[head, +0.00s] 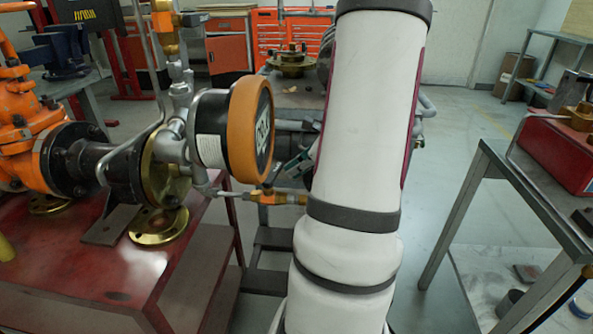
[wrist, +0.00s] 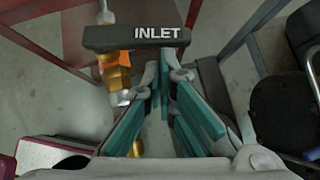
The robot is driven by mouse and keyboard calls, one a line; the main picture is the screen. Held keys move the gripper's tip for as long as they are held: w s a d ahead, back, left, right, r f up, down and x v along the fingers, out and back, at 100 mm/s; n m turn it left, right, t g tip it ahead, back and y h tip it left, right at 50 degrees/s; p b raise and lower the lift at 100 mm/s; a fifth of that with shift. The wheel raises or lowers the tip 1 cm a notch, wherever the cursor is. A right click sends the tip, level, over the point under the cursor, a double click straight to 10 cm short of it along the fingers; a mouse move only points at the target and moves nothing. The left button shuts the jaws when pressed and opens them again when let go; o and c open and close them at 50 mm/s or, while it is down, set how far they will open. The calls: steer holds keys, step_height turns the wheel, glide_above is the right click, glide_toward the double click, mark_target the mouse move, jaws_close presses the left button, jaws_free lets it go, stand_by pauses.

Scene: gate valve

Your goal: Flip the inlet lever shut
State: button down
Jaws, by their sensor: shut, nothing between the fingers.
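The inlet lever is a dark grey bar marked INLET (wrist: 135,38) at the top of the wrist view. It lies roughly level across the picture, above a brass valve body (wrist: 117,78) with an orange part. My gripper (wrist: 159,70) has teal-padded fingers whose tips are together, with nothing between them. The tips appear just below the lever's right half; whether they touch it I cannot tell. In the head view my arm covers much of this area. A small brass valve with an orange part (head: 263,194) shows left of the arm, but no INLET label is visible there.
A large orange-rimmed gauge (head: 248,130) stands close to the left of my arm. The flanged pipe (head: 105,165) and orange gate valve (head: 25,125) sit above a red bench (head: 120,275). A metal table (head: 500,165) stands at the right, with open floor between it and my arm.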

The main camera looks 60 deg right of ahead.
steer(key=shift+w+d+n+g+y+p, duration=0.2)
steer(key=shift+w+n+y+p, duration=0.35)
steer(key=shift+n+p, duration=0.3)
steer(key=shift+w+d+n+g+y+p, duration=0.2)
steer(key=shift+w+n+y+p, duration=0.2)
steer(key=shift+n+y+p, duration=0.4)
steer(key=shift+s+a, duration=0.1)
steer(key=shift+s, duration=0.05)
